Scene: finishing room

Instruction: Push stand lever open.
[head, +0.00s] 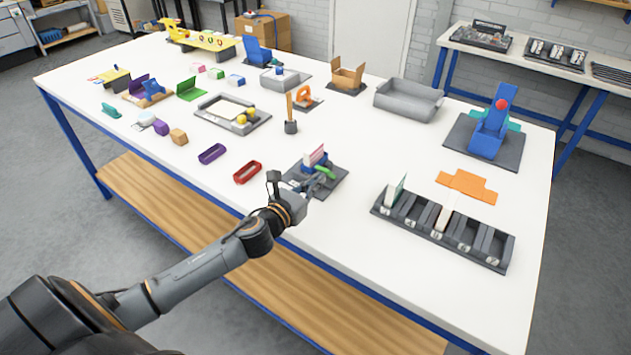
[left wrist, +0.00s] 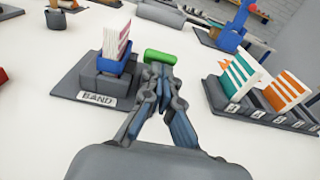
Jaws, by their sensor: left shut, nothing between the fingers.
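The stand is a dark grey base (head: 336,186) with a blue holder (head: 308,165) holding upright white and pink cards; it also shows in the left wrist view, where its front plate (left wrist: 97,98) reads BAND. The green lever (head: 326,172) sticks out on the right side of the stand, and shows as a green bar (left wrist: 161,57) in the left wrist view. My left gripper (head: 318,180) is shut and empty, its fingertips (left wrist: 158,72) right at the near side of the lever; whether they touch it I cannot tell. My right gripper is not in view.
A slotted grey rack (head: 440,232) with upright cards stands right of the stand. An orange flat piece (head: 467,186) lies behind the rack. A red band (head: 248,172) and a purple band (head: 212,154) lie to the left. A mallet-like tool (head: 290,122) stands behind. White table is bare between these.

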